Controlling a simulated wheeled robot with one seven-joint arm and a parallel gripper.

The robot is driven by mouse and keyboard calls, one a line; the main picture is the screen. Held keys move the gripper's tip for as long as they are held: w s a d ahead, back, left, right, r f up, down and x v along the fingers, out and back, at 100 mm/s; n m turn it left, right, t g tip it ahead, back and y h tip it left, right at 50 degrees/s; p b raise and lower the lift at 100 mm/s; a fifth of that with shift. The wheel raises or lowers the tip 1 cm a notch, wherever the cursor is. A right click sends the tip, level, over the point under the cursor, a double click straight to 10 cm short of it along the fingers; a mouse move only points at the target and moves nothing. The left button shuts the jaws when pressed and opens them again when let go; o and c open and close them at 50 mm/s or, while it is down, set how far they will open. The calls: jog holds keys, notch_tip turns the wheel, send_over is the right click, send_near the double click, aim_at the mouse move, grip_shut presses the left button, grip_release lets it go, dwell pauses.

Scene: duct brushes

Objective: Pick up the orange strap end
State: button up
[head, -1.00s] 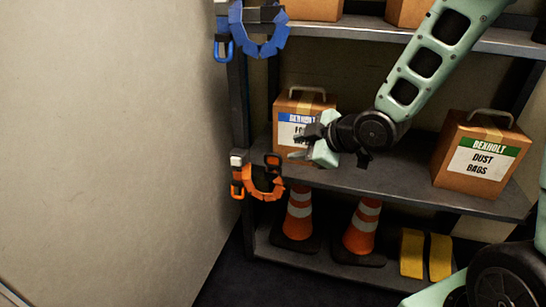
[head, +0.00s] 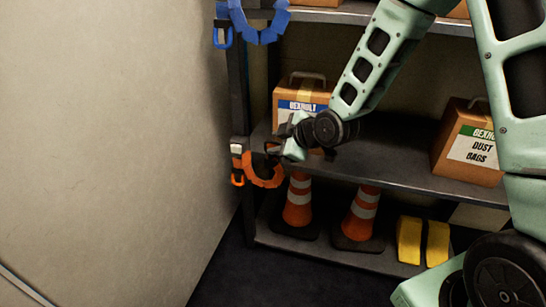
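An orange strap (head: 263,179) hangs in a curved loop at the left post of the shelf, level with the middle shelf's edge. Its left side has a pale buckle piece and an orange ring (head: 238,180). Its right end rises toward my gripper (head: 275,146), and the dark tip there is partly hidden by the fingers. My gripper is just above and beside that end, its dark fingers pointing left and looking spread. I cannot tell whether they touch the strap.
A blue strap (head: 262,33) hangs higher on the same post. A cardboard box (head: 301,92) stands behind my gripper, and a Dust Bags box (head: 470,145) stands right. Two traffic cones (head: 298,203) and yellow blocks (head: 409,240) are below. A wall (head: 110,140) is left.

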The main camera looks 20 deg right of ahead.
jog(key=shift+w, duration=0.1)
grip_shut()
